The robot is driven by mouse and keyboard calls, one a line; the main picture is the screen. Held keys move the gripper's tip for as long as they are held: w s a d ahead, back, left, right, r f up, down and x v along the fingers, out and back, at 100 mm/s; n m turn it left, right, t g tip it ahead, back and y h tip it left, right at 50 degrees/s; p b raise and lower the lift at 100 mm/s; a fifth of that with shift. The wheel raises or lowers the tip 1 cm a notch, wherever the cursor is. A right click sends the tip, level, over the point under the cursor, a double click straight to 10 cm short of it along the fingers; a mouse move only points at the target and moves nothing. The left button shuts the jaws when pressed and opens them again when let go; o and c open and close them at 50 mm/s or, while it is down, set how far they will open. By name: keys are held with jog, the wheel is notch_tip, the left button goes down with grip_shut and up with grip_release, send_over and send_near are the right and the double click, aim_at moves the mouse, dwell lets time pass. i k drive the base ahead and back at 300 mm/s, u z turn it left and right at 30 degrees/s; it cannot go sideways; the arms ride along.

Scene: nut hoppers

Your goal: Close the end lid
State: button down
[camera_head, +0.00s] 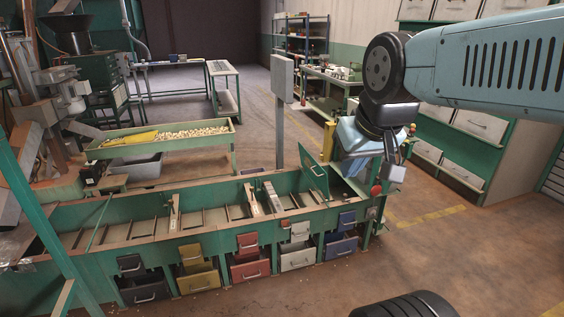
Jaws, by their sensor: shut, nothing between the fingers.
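The end lid (315,180) is a green panel with a handle. It stands raised and slightly tilted at the right end of the long green hopper trough (150,258), and the end compartment beside it looks uncovered. My arm reaches in from the upper right and bends down over this end. My gripper (394,173) is shut and empty, to the right of the lid and apart from it in the picture. My wrist and a light blue link hide part of the trough's end, and the fingertips are hard to make out.
Coloured drawers, including a red one (250,268) and a blue one (341,246), stick out along the trough's front. A grey box on a post (282,80) rises behind the lid. A green tray of nuts (190,134) stands behind.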

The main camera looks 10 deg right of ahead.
aim_at(309, 170)
jog(key=u, duration=0.15)
jog(key=i, duration=1.05)
jog(key=z, duration=0.1)
